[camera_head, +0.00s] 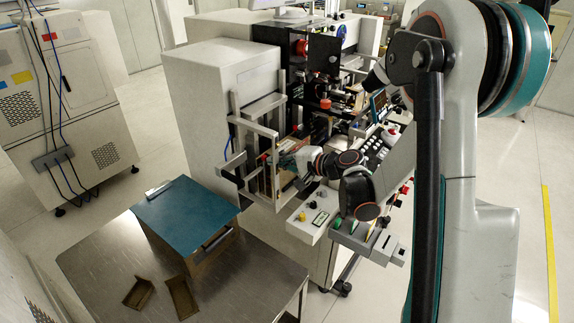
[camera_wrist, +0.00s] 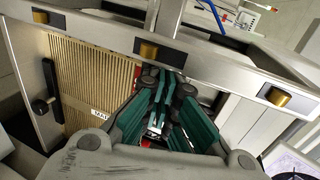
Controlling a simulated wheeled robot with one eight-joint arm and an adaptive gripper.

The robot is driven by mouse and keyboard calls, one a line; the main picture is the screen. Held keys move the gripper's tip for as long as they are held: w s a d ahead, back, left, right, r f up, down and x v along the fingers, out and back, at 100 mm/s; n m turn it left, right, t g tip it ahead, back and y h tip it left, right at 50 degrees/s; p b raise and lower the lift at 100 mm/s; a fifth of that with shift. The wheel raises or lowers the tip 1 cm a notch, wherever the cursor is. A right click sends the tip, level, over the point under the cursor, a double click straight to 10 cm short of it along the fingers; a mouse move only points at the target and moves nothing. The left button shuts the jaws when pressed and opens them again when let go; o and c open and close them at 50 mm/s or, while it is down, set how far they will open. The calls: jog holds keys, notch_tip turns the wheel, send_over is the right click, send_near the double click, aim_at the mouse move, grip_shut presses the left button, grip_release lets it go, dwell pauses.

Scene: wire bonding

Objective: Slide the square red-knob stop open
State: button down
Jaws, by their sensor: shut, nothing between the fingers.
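A small red part that may be the stop's square knob (camera_head: 264,156) shows at the front of the metal loading frame in the head view. In the wrist view a sliver of red (camera_wrist: 138,71) shows just left of my finger ends; the rest is hidden behind the fingers. I cannot tell whether they touch it. My gripper (camera_wrist: 166,82) is shut with nothing between its teal-padded fingers, close under the frame's metal bar (camera_wrist: 200,55). In the head view my gripper (camera_head: 290,162) reaches into the frame from the right.
Several brass-coloured blocks (camera_wrist: 148,50) sit along the bar. A steel table (camera_head: 100,265) with a teal-topped box (camera_head: 185,212) stands at front left. The frame's rails leave little room.

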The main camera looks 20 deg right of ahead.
jog(key=shift+w+a, duration=0.15)
jog(key=w+a, duration=0.2)
jog(key=w, duration=0.1)
jog(key=shift+a, duration=0.1)
dwell(0.4)
